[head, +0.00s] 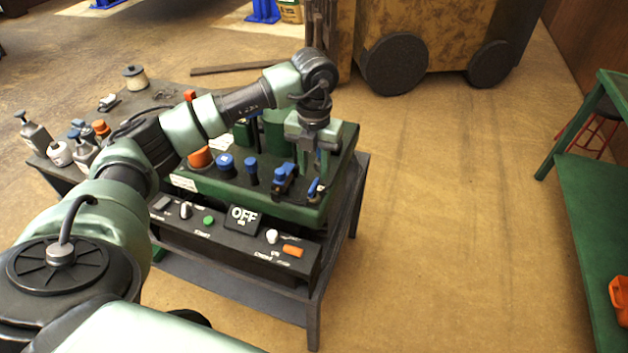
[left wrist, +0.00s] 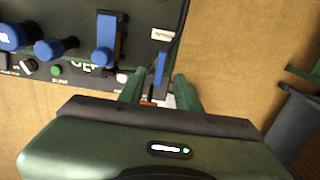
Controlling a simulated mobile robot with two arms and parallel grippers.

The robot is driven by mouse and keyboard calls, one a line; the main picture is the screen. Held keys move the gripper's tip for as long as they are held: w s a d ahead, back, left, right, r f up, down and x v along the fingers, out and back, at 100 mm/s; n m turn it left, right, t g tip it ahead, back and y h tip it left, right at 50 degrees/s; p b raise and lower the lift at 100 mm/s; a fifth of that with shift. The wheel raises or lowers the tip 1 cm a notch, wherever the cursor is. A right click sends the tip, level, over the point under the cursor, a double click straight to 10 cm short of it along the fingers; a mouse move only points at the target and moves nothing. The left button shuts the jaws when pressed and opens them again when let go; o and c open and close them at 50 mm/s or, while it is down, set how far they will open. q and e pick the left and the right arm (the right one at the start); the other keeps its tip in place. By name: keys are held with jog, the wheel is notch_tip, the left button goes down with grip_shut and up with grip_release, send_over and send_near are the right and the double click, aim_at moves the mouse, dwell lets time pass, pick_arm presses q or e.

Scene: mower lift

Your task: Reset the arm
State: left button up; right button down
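My left arm (head: 190,125) reaches in from the left over the control bench. In the head view my left gripper (head: 317,168) points down at the right end of the green control box (head: 240,190). A small blue lever (head: 315,188) is just below its fingers. In the left wrist view the left gripper (left wrist: 159,92) has its two green fingers apart. The blue lever (left wrist: 160,68) shows in line with the gap, with space on both sides. I cannot tell its depth relative to the fingertips. My right gripper is not in view.
The black front panel (head: 215,219) carries an OFF display (head: 244,215), a green button (head: 208,220) and an orange switch (head: 292,251). Blue knobs stand on the box. Bottles (head: 58,152) stand at left. A green table (head: 590,210) is at right. The floor between is clear.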

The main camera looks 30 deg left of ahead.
pick_arm(q)
jog(key=shift+r, duration=0.8)
